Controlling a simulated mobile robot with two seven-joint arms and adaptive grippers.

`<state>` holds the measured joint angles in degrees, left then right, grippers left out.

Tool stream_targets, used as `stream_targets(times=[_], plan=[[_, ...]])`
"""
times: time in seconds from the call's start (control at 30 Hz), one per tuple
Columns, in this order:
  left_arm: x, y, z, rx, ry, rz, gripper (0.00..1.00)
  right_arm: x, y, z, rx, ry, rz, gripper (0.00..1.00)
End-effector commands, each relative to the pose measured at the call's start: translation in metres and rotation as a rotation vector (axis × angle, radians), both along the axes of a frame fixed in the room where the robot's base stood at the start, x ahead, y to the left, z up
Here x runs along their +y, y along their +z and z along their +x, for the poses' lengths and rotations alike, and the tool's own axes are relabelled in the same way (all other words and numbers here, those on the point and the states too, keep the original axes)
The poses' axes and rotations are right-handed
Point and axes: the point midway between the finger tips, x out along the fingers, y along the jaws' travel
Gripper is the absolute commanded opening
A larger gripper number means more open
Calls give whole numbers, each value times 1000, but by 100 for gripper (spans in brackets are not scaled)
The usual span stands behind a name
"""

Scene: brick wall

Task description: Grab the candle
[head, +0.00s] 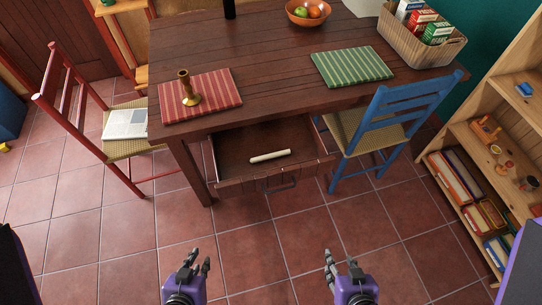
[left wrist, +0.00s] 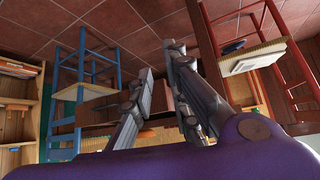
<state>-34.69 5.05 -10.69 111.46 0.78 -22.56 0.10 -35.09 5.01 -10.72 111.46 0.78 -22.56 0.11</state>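A pale, cream-coloured candle (head: 270,156) lies on its side in the open drawer (head: 230,184) under the table's front edge. A brass candle holder (head: 188,88) stands upright on the red striped mat (head: 220,92) on the table. My left gripper (head: 199,260) is low in front of the table, short of the drawer, with its fingers apart and nothing between them. It also shows in the left wrist view (left wrist: 165,62), fingers spread. My right gripper (head: 340,262) is to its right at similar height, fingers apart and empty. The candle cannot be made out in the left wrist view.
A red chair (head: 70,105) stands left of the drawer and a blue chair (head: 385,112) right of it. The wooden table (head: 270,60) holds a fruit bowl (head: 308,13), a green striped mat (head: 350,66) and a basket (head: 430,50). A shelf (head: 470,150) stands at right. Floor before the drawer is clear.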

Motion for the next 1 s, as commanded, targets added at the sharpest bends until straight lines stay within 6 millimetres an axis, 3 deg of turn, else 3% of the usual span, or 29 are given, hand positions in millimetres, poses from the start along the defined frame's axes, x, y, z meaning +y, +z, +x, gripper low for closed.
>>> stream_targets(times=[0.47, 0.57, 0.67, 0.77, 0.9, 1.0], plan=[[0, 0, 0, 0, -1, 1, 15, -1, 3, 8, -13, 9, -4, 40], [-1, 2, 9, -12, -9, 1, 29, 0, 2, 9, -14, 10, -3, 40], [-6, 10, 40, -61, -29, 0, 37, 0, -1, 7, -7, 9, -3, 40], [-27, 29, 98, -151, -92, -7, 37, 0, -9, 1, 8, 8, -2, 40], [-92, 66, 184, -292, -245, -44, 37, 0, -21, -11, 34, 6, -1, 40], [-147, 92, 229, -361, -364, -85, 37, 0, -29, -18, 50, 3, -1, 40]])
